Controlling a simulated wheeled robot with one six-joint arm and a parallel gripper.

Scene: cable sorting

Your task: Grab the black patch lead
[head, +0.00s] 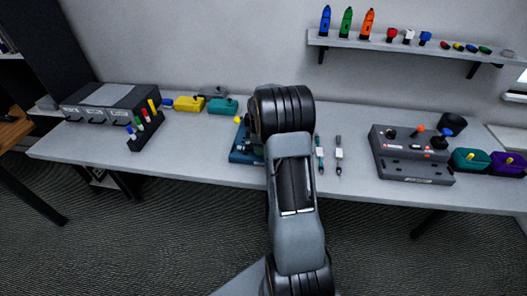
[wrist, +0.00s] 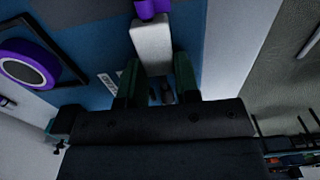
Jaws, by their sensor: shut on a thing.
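A dark lead with a white middle block, which looks like the black patch lead (head: 338,156), lies on the table just right of my arm in the head view. My gripper (wrist: 158,62) is shut on a pale block with a purple end, which looks like a purple patch lead (wrist: 152,42), in the wrist view. Its dark green fingers press the block from both sides. The lead's far end is cut off by the frame edge. In the head view my arm hides the gripper and what it holds.
A teal lead (head: 320,154) lies close left of the dark lead. A grey control box (head: 412,160) stands right of them. A blue device (head: 241,150) is partly hidden behind my arm. A blue surface and a purple round part (wrist: 28,66) show near the gripper.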

